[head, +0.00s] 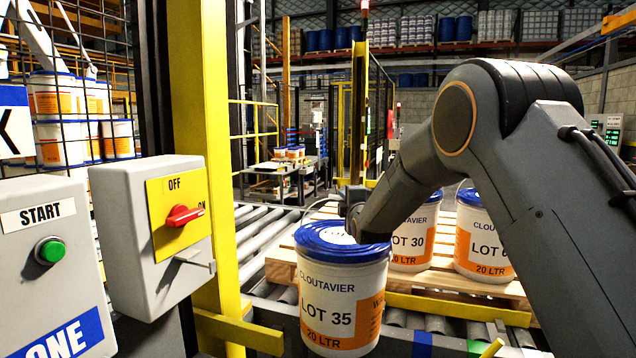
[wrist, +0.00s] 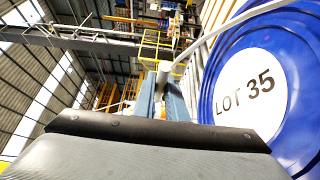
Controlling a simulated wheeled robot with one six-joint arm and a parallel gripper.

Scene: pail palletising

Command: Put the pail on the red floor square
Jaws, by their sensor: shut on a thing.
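A white pail with a blue lid, an orange label and the words LOT 35 (head: 328,285) is upright in the head view, in front of the pallet. Its blue lid with a round LOT 35 sticker (wrist: 290,110) fills the right of the wrist view. My gripper (wrist: 162,90) is shut on the pale grip of the pail's handle (wrist: 165,68), beside the lid in that view. In the head view my arm mostly hides the gripper. I cannot tell whether the pail hangs free or rests on something. No red floor square is in view.
A wooden pallet (head: 283,257) on the roller conveyor (head: 258,228) bears other pails, including LOT 30 (head: 410,250) and another (head: 475,248). A yellow post (head: 200,90), a switch box (head: 130,270) and a START box (head: 40,225) stand at left. Stacked pails (head: 62,148) are behind mesh.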

